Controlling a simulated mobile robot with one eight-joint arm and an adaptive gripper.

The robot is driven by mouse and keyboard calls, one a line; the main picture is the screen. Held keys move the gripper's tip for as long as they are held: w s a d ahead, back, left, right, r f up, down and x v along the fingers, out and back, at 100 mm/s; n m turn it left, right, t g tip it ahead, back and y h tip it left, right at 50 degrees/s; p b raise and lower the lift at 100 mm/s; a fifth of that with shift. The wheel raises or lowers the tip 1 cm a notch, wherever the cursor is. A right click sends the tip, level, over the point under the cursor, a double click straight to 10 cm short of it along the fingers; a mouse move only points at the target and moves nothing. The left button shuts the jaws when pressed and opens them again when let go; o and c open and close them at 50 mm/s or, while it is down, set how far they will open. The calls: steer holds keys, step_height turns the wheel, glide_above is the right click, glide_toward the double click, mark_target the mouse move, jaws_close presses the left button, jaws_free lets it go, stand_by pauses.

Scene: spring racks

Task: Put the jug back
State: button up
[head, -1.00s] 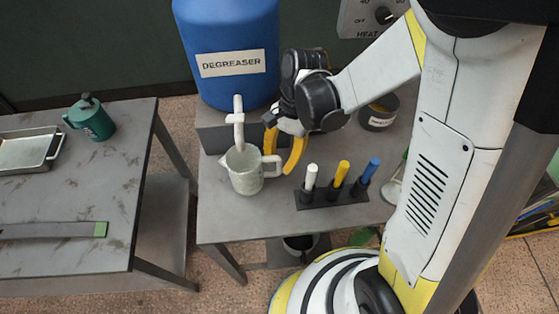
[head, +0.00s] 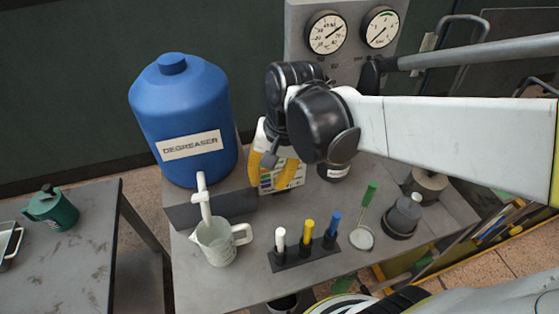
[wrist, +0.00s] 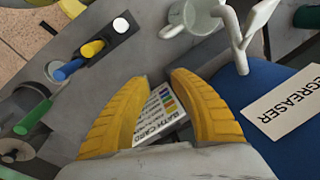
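The pale grey-white jug (head: 216,243) stands upright on the bench below the white tap (head: 202,195) of the blue degreaser drum (head: 186,110). Its handle points right. In the wrist view the jug (wrist: 198,17) is cut by the top edge, beside the tap (wrist: 232,30). My gripper (head: 268,184) is behind and right of the jug, apart from it. In the wrist view its yellow fingers (wrist: 160,77) are apart with nothing held between them. A printed bath card (wrist: 160,112) shows beyond the gap.
A rack (head: 292,258) with white, yellow and blue pens stands right of the jug. A green-handled strainer (head: 362,237) and grey weights (head: 403,216) lie farther right. A gauge panel (head: 350,60) stands behind. The left table holds a green can (head: 52,211).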

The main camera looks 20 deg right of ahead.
steer(key=s+d+r+n+t+h, duration=0.1)
steer(key=s+d+r+n+t, duration=0.2)
steer(key=d+r+n+t, duration=0.1)
steer(key=shift+s+d+r+n+t+h, duration=0.2)
steer(key=shift+s+d+n+t+h, duration=0.3)
steer(key=shift+t, duration=0.4)
steer(key=shift+w+a+f, duration=0.1)
steer(key=shift+a+f, duration=0.05)
step_height(320, 180, down, 4)
steer(key=b, duration=0.4)
